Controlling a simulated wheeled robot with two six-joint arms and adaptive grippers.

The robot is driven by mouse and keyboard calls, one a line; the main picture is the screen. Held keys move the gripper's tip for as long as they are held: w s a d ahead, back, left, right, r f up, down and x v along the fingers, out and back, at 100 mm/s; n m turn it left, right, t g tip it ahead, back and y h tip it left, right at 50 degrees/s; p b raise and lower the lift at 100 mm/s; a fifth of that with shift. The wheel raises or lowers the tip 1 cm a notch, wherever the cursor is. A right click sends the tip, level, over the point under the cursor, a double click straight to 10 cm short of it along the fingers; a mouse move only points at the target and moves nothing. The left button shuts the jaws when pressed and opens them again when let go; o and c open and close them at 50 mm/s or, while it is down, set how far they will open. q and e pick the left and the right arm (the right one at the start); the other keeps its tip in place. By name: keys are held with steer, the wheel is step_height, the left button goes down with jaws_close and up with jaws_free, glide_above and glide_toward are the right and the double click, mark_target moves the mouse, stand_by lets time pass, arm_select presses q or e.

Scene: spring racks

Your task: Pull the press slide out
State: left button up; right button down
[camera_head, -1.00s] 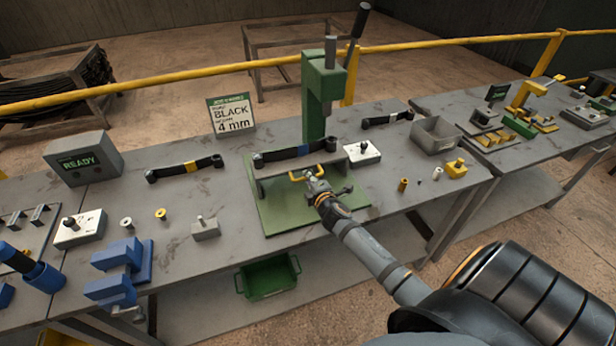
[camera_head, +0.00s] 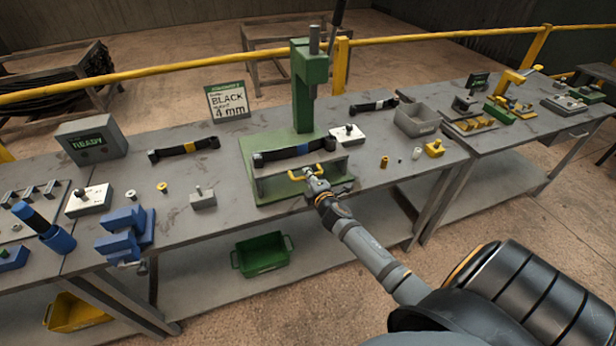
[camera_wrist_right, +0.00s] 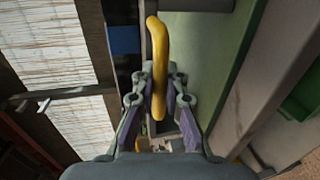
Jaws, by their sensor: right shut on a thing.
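The green press (camera_head: 304,88) stands on the bench with its green base plate. The grey press slide (camera_head: 292,175) sits at the front of the base and carries a black leaf spring (camera_head: 290,153) with a blue band. A yellow handle (camera_head: 318,174) is on the slide's front. My right gripper (camera_head: 312,180) is at that handle, and in the right wrist view the yellow handle (camera_wrist_right: 158,60) runs between its fingers (camera_wrist_right: 159,100), which are shut on it. My left gripper is not in view.
A grey bin (camera_head: 416,119) and a white block with a knob (camera_head: 347,134) stand right of the press. Blue fixtures (camera_head: 126,232) are at the left front. A green crate (camera_head: 262,256) lies on the lower shelf. A yellow rail (camera_head: 180,72) runs behind.

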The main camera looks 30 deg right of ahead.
steer(key=c, duration=1.7)
jaws_free()
steer(key=shift+s+f, duration=0.2)
steer(key=shift+f, duration=0.1)
steer(key=shift+c, duration=0.2)
steer(key=o, duration=0.3)
steer(key=shift+s+r, duration=0.15)
steer(key=shift+r, duration=0.1)
steer(key=shift+o, duration=0.2)
steer(key=v, duration=1.2)
